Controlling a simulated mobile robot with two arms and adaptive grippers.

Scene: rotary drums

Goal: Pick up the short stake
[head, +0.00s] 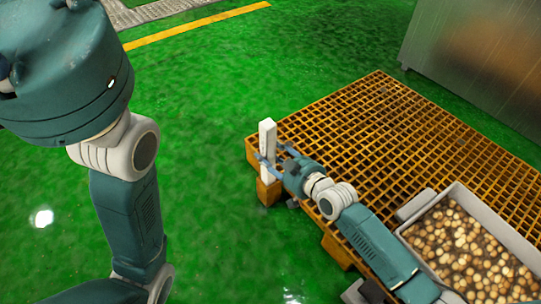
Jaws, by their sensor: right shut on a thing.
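The short stake (267,135) is a pale, white square post. It stands upright at the near left corner of an orange grated platform. My right gripper (269,158) reaches it from the right and is shut on the stake, with its blue fingers around the lower part. The stake's lower end is close to an orange corner block (269,191); I cannot tell whether it touches it. My left arm fills the left side of the view, and its gripper is not in view.
The orange grated platform (388,125) spreads across the right side. A grey crate (496,222) full of round, brownish things sits on it at the lower right, beside my right arm. A large metal drum or cabinet (480,50) stands at the upper right. Green floor (215,110) is clear between.

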